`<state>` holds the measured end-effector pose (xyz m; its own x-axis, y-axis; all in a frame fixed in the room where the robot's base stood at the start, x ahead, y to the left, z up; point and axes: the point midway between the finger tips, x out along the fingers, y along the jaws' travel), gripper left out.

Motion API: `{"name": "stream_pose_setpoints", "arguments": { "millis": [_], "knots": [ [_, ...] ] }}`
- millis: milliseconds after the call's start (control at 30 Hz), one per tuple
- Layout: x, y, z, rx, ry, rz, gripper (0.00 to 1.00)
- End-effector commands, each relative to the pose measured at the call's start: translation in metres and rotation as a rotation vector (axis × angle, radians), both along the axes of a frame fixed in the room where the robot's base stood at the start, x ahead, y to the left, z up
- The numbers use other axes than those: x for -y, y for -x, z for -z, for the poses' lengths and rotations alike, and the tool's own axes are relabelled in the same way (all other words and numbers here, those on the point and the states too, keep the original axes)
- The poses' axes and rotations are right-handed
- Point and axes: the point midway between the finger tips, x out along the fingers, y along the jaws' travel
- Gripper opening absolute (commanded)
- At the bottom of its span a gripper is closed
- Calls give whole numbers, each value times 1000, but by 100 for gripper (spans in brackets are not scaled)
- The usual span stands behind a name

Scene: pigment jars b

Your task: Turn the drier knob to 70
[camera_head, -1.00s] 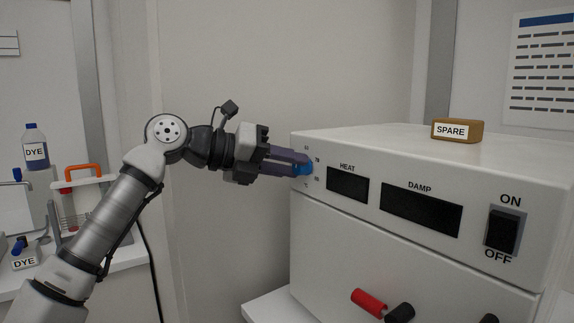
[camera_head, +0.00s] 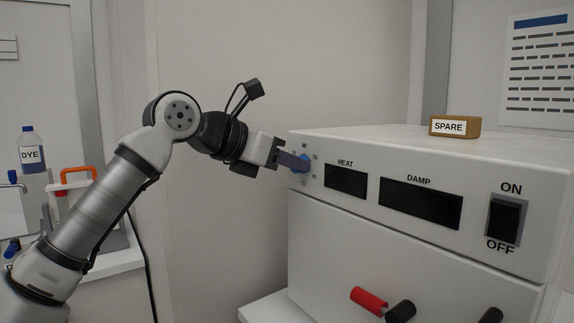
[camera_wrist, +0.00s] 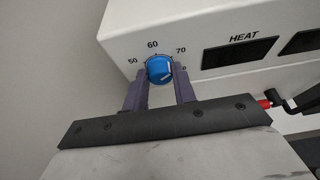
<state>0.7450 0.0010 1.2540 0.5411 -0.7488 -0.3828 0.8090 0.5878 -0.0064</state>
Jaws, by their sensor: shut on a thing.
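The drier is a white box (camera_head: 340,225) on the right. Its blue knob (camera_head: 303,167) sits at the left end of its front panel, with small numbers around it. In the wrist view the knob (camera_wrist: 157,66) shows 50, 60 and 70 above it, and another number at its right is partly hidden by a finger. A white mark shows on the knob's lower right; its exact reading is hard to tell. My gripper (camera_head: 297,162) is shut on the knob, one finger on each side, as the wrist view also shows (camera_wrist: 160,78).
The panel has dark HEAT (camera_head: 345,181) and DAMP (camera_head: 420,203) windows and an ON/OFF switch (camera_head: 504,221). Red (camera_head: 368,300) and black (camera_head: 401,311) plugs stick out below. A SPARE block (camera_head: 455,127) lies on top. A DYE bottle (camera_head: 32,150) stands far left.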

Motion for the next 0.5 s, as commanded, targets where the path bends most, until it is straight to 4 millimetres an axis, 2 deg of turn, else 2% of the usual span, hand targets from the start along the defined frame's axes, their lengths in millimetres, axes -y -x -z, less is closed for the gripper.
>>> {"name": "stream_pose_setpoints", "arguments": {
  "millis": [500],
  "knots": [
    [1, 1, 1, 58, -45, 1, 4]
  ]
}}
